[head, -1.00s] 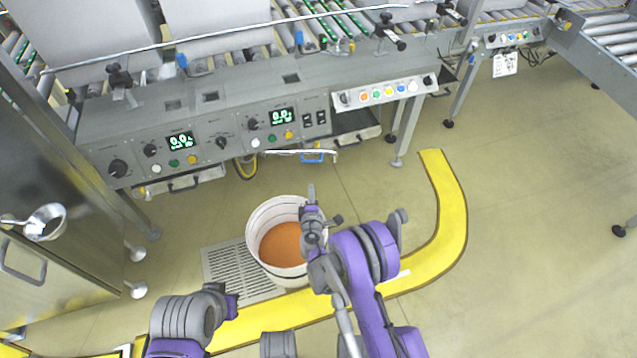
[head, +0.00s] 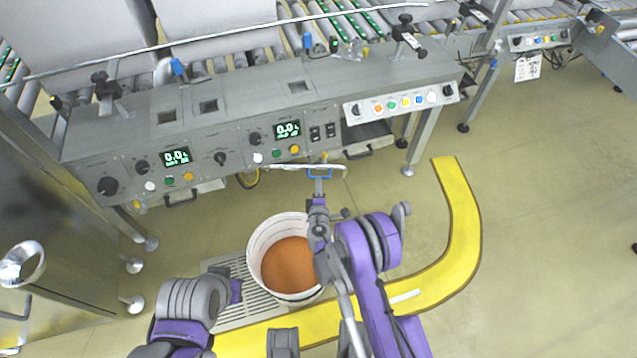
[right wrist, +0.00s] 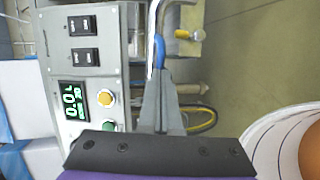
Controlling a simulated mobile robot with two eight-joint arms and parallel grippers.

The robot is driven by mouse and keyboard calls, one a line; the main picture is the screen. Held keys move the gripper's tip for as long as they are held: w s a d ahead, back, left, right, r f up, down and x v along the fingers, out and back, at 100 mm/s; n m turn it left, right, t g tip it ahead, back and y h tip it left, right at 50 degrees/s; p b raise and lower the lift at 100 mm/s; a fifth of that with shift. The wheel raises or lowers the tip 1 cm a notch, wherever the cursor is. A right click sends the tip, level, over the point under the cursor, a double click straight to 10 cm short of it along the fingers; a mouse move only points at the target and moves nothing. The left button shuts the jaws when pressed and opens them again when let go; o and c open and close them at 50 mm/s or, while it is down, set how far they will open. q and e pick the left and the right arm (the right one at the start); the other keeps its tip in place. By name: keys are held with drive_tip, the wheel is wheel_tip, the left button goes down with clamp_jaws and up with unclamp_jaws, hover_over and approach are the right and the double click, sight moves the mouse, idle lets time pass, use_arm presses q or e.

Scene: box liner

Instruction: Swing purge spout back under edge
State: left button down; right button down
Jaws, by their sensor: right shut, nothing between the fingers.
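The purge spout (head: 298,167) is a thin silver pipe along the front lower edge of the grey machine, with a blue handle (head: 319,176) at its middle. The handle also shows in the right wrist view (right wrist: 159,48). My right gripper (head: 319,187) is shut and empty, its fingertips right at the blue handle. In the right wrist view the closed fingers (right wrist: 160,85) point at the handle; whether they touch it I cannot tell. My left arm shows at the lower left, but its fingers are not seen.
A white bucket (head: 255,245) with orange-brown contents stands on a floor grate (head: 240,310) below the spout. A yellow floor strip (head: 455,210) curves around to the right. A steel cabinet (head: 60,250) stands at left. The floor at right is clear.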

sight(326, 165)
drive_tip(key=shift+s+r, duration=0.1)
drive_tip(key=w, duration=0.2)
drive_tip(key=w+d, duration=0.1)
drive_tip(key=w, duration=0.2)
drive_tip(key=w+d, duration=0.1)
drive_tip(key=w, duration=0.1)
drive_tip(key=shift+w+b, duration=0.3)
drive_tip(key=shift+b, duration=0.1)
drive_tip(key=shift+w+d+r, duration=0.1)
drive_tip(key=shift+r, duration=0.15)
drive_tip(key=shift+d, duration=0.1)
